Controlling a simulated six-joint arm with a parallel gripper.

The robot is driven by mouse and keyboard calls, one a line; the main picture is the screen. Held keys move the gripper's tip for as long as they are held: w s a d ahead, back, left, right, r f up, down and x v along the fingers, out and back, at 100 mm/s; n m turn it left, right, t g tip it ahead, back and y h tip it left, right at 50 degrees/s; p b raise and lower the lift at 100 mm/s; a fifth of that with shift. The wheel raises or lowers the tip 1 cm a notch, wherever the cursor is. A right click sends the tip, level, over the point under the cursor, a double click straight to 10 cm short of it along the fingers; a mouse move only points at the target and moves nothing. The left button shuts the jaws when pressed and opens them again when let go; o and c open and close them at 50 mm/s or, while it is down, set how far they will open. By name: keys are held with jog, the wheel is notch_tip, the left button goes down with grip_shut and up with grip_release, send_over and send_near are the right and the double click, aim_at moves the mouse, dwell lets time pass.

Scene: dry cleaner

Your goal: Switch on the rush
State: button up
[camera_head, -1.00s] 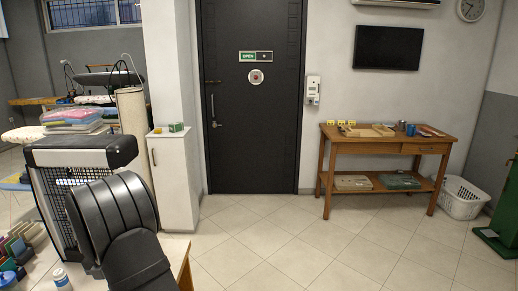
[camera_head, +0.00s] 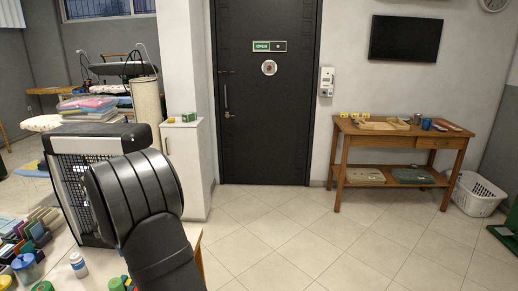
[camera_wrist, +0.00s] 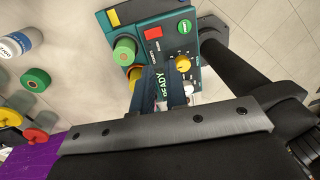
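A teal control box (camera_wrist: 205,20) fills the upper middle of the wrist view. A label reads "READY" (camera_wrist: 161,84). I cannot read a rush label on any control. My gripper (camera_wrist: 163,80) is in front of the box, its dark fingers around the label and near the yellow knob. Whether it touches the box, and how far its fingers are apart, I cannot tell. The head view shows only my arm, not the gripper.
A white bottle (camera_wrist: 18,42), a green spool (camera_wrist: 36,80), a red spool (camera_wrist: 35,135) and a purple surface (camera_wrist: 30,160) lie left in the wrist view. The head view shows a black-framed mesh unit (camera_head: 85,170), a wooden table (camera_head: 405,135), a laundry basket (camera_head: 474,193) and open tiled floor.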

jog(key=o, duration=0.5)
jog(key=f+m, duration=0.5)
jog(key=m, duration=0.1)
jog(key=f+m+y, duration=0.1)
jog(key=f+m, duration=0.3)
jog(key=m, duration=0.2)
jog(key=f+m, duration=0.5)
jog(key=m, duration=0.1)
jog(key=shift+a+f, duration=0.2)
jog(key=shift+f, duration=0.15)
jog(key=shift+c, duration=0.5)
